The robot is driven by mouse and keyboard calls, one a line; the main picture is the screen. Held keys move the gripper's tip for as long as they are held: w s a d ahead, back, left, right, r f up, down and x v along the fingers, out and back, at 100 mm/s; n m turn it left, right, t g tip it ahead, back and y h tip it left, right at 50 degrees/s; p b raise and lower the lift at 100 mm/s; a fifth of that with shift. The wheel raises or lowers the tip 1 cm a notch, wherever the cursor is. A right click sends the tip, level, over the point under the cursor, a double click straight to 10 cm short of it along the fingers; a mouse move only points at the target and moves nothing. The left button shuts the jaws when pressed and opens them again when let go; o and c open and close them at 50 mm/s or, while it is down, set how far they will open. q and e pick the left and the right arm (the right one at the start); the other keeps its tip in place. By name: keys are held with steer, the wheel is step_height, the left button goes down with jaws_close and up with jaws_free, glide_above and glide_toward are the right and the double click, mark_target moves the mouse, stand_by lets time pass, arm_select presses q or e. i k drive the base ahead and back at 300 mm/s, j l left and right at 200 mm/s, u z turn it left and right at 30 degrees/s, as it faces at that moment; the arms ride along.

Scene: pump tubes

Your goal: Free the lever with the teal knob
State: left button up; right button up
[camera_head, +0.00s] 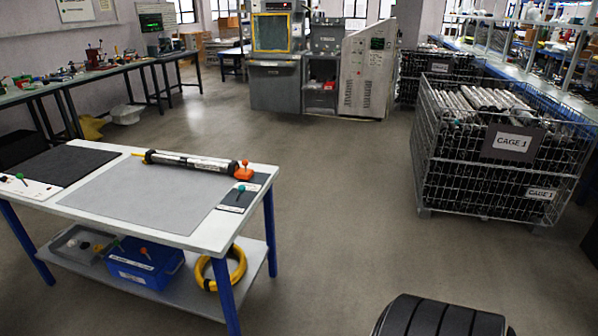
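A work table (190,232) with blue legs stands at the left. A small knob that looks teal (240,189) sits on a dark plate with a white label at the table's right end. A dark and silver pump tube (190,162) lies on the grey mat, with an orange piece (243,171) at its right end, just behind that knob. A green knob (20,177) stands on a white panel at the table's left end. The knobs are too small to tell how their levers are held. Neither gripper is in view.
The lower shelf holds a blue bin (146,268), a grey tray (72,248) and a yellow hose coil (218,271). A wire cage (432,165) full of tubes stands at the right. The floor between is clear.

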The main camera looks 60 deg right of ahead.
mark_target(242, 189)
steer(key=z, duration=1.4)
steer(key=i+j, duration=0.2)
steer(key=i, duration=0.2)
steer(key=i+j+u, duration=0.1)
steer(key=i, duration=0.35)
steer(key=i+j, duration=0.25)
steer(key=i, duration=0.2)
steer(key=k+u, duration=0.05)
